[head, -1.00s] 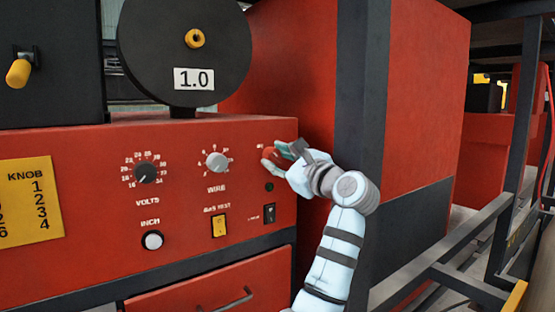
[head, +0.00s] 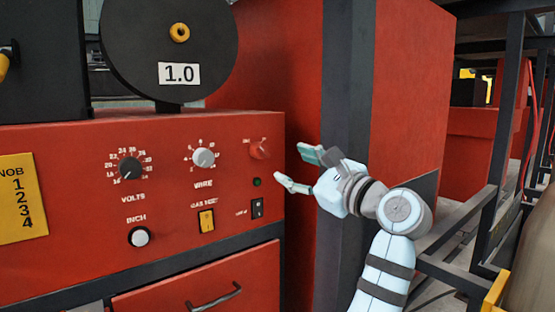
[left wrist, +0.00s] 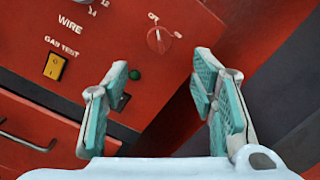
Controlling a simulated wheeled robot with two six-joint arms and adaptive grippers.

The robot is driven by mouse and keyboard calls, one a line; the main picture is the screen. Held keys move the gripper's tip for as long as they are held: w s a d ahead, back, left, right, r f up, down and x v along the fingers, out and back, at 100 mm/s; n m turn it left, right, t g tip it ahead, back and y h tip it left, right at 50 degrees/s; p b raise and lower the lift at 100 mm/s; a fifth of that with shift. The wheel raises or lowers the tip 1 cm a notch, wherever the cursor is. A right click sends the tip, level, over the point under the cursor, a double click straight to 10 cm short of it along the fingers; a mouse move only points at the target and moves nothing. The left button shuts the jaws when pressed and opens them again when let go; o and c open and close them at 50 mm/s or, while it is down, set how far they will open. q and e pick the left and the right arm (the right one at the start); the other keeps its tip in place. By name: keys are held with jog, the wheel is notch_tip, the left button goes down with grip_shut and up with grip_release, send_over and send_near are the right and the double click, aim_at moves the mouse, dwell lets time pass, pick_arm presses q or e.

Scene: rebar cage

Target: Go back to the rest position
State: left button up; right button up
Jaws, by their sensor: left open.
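My left gripper (head: 293,169) is open and empty, to the right of the red machine's front panel (head: 75,240) and apart from it. Its two teal-padded fingers are spread wide in the left wrist view (left wrist: 161,80). The red rotary knob (head: 259,150) is at the panel's upper right, left of the gripper. In the left wrist view, the knob (left wrist: 159,40) lies beyond the fingertips with nothing touching it. My right gripper is in neither view.
A black spool (head: 135,55) marked 1.0 stands above. Dark metal framing (head: 497,170) is at the right.

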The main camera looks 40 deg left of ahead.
pick_arm(q)
jog(key=shift+s+d+f, duration=0.1)
jog(key=shift+s+d, duration=0.1)
jog(key=shift+d, duration=0.3)
jog(key=shift+a, duration=0.1)
